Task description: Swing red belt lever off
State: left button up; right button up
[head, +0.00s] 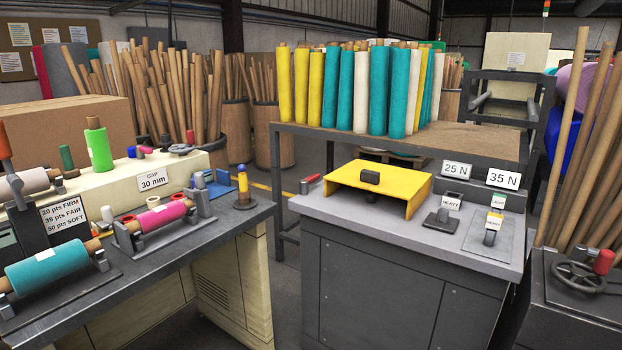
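A lever with a red-orange grip (4,140) stands nearly upright at the far left edge of the head view, partly cut off by the frame. A second, small red handle (312,178) lies low at the left back corner of the grey cabinet top, beside the yellow cover. I cannot tell from labels which of these is the belt lever; no belt is clearly seen. Neither of my grippers is in view.
The left bench holds a teal roll (50,262) and a pink roll (162,215) in cradles. A floor gap separates bench and cabinet. A shelf of rolls stands behind.

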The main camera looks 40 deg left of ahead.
aim_at(303, 184)
jog(key=u, duration=1)
jog(key=i+u, duration=0.15)
jog(key=u, duration=0.25)
jog(key=i+l+u, duration=0.15)
jog(key=u, duration=0.25)
jog(key=i+l+u, duration=0.1)
jog(key=u, duration=0.3)
jog(key=i+l+u, duration=0.2)
jog(key=l+u, duration=0.15)
jog(key=l, duration=0.2)
jog(key=i+l+u, duration=0.2)
jog(key=k+l, duration=0.05)
jog(key=l, duration=0.05)
